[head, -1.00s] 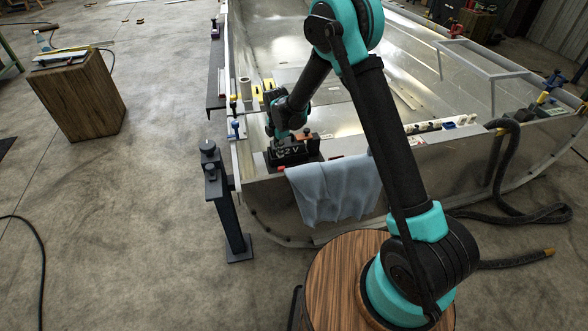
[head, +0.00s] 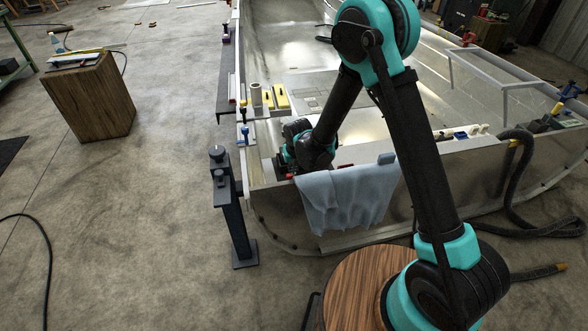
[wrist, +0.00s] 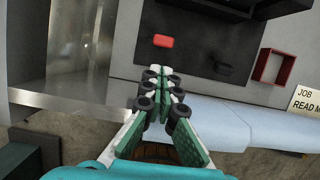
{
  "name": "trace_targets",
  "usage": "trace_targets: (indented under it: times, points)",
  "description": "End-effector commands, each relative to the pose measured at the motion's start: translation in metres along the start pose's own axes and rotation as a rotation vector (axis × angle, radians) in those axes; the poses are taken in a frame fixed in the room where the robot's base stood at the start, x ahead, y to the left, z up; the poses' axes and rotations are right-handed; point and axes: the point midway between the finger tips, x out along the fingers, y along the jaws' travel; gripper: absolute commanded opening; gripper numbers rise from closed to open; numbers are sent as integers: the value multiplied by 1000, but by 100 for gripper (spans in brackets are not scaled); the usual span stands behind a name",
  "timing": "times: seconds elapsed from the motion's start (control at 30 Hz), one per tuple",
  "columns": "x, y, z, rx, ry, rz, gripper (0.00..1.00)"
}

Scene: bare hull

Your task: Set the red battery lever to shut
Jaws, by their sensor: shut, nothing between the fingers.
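My gripper (wrist: 163,78) is shut and empty in the wrist view, its green fingers together over a dark grey surface. A small red block-like piece (wrist: 163,41) lies just beyond the fingertips, apart from them. A red open frame (wrist: 273,66) stands on the same surface to the right. I cannot tell for sure which red part is the battery lever. In the head view my arm's end covers the battery's place at the hull's near edge, so the battery and lever are mostly hidden there.
A blue-grey cloth (head: 345,198) hangs over the hull's near edge, right beside my gripper; it also shows in the wrist view (wrist: 215,115). A dark post (head: 231,205) stands to the left. Yellow-and-black items (head: 275,97) lie behind. A label (wrist: 305,100) sits at the right.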

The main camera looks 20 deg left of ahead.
Motion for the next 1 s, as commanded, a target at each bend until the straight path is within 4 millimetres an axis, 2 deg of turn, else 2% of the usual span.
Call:
trace_targets:
  times: [0.3,0.5,1.0]
  points:
    - [49,0,0,2,1,0,0]
    - [67,0,0,2,1,0,0]
    - [72,0,0,2,2,0,0]
